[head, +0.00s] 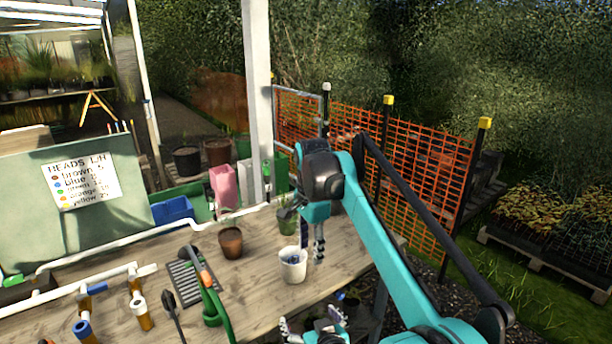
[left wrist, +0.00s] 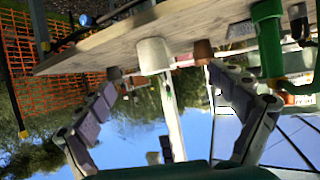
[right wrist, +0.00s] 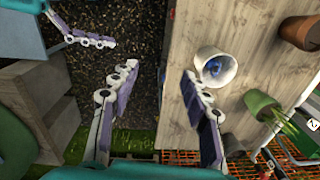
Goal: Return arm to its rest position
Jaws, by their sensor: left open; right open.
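My right gripper (head: 312,246) hangs with its fingers pointing down, just right of a white pot (head: 293,268) with something blue inside. In the right wrist view, its two fingers (right wrist: 160,75) are spread with nothing between them, and the white pot (right wrist: 214,70) is beside one fingertip; I cannot tell if they touch. My left gripper (head: 310,320) is low at the bottom of the head view, near the table's front edge and partly cut off. In the left wrist view, its fingers (left wrist: 160,82) are spread and empty, with the white pot (left wrist: 153,57) beyond them.
A white post (head: 258,90) rises behind. Orange fencing (head: 425,160) stands behind my right arm.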

